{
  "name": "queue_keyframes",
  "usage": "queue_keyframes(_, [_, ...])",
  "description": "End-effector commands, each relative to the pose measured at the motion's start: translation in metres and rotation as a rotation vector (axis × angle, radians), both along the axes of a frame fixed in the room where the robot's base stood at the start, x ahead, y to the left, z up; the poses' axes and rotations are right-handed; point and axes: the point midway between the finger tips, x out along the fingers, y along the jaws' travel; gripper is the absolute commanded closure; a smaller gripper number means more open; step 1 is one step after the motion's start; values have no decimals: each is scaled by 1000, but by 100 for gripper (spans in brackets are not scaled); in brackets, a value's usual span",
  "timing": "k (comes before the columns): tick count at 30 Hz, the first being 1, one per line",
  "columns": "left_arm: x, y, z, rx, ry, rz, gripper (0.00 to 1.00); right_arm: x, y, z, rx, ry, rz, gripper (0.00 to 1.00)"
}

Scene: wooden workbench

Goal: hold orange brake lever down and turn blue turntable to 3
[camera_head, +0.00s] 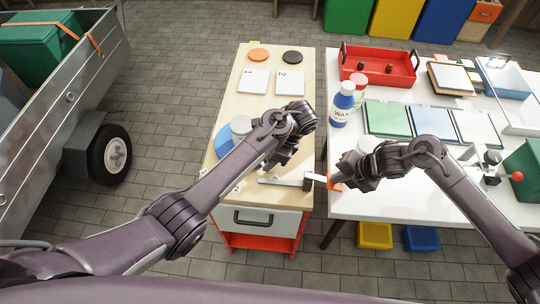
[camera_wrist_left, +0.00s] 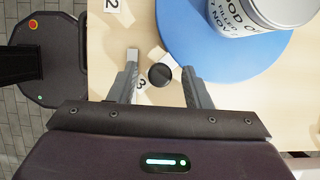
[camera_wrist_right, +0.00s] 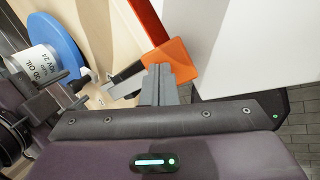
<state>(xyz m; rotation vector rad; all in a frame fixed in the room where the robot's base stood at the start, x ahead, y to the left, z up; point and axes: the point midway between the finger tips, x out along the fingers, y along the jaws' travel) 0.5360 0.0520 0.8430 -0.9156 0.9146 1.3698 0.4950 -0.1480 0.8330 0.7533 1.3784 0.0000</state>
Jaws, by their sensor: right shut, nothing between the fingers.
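The blue turntable (camera_head: 222,140) lies on the wooden bench, partly hidden by my left arm; it also shows in the left wrist view (camera_wrist_left: 215,50). A white can (camera_head: 241,125) stands on it. My left gripper (camera_wrist_left: 160,62) is open, with a round black knob (camera_wrist_left: 160,75) between its fingers near the turntable's edge; I cannot tell whether they touch it. A "3" label (camera_wrist_left: 141,84) and a "2" label (camera_wrist_left: 112,5) lie beside the turntable. The orange brake lever pad (camera_wrist_right: 180,58) is at the fingertips of my shut, empty right gripper (camera_wrist_right: 160,72). I cannot tell how far the lever is down.
White cards "1" (camera_head: 253,81) and "2" (camera_head: 290,83) lie at the bench's back, with an orange disc (camera_head: 258,55) and a black disc (camera_head: 292,57). The white table holds a blue-white wax bottle (camera_head: 342,105) and a red tray (camera_head: 400,68). A gap separates bench and table.

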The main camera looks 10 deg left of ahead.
Motion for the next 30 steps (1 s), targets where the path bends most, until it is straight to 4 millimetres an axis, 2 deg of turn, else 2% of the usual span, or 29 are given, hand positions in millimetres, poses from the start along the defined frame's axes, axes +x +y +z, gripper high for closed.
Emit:
queue_keyframes(7, [0,-5,9,-3,-2,-1,56,0,0,0,-1,0,0,100])
queue_keyframes(15, [0,-22,50,-3,-2,-2,56,0,0,0,0,0,0,100])
queue_keyframes(19, [0,-27,64,-1,-1,0,56,0,0,0,0,0,0,100])
queue_keyframes(30, [0,-29,69,0,0,0,56,0,0,0,-1,0,0,100])
